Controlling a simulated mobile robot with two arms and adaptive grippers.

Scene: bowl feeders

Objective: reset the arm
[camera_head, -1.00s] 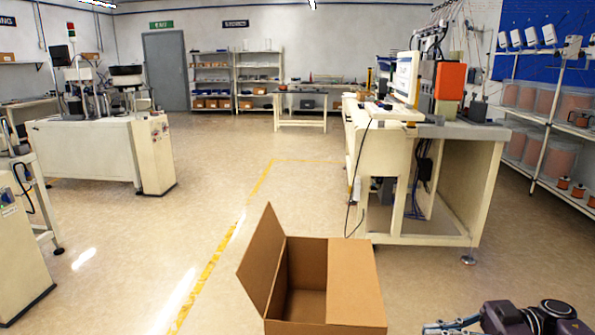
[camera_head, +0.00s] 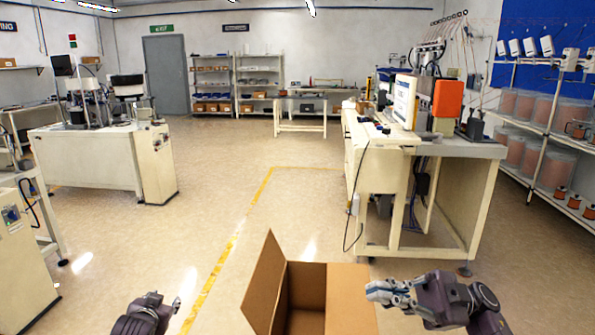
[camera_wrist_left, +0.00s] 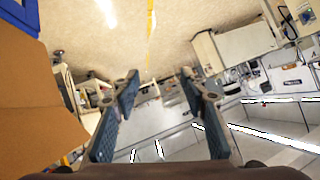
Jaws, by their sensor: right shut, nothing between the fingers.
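My left gripper (camera_head: 172,303) is low at the left in the head view, left of the open cardboard box and apart from it. In the left wrist view its two fingers (camera_wrist_left: 159,82) stand apart with nothing between them, so it is open. My right gripper (camera_head: 374,290) is at the lower right in the head view, shut and empty. It overlaps the right flap of the box in the picture; I cannot tell whether it touches.
The cardboard box (camera_head: 262,285) stands at front centre, its left flap raised; the part seen inside looks empty. Cardboard (camera_wrist_left: 40,105) fills the left wrist view's left side. A cream workbench (camera_head: 375,190) is beyond, another machine (camera_head: 155,165) far left. Open floor (camera_head: 225,170) lies between.

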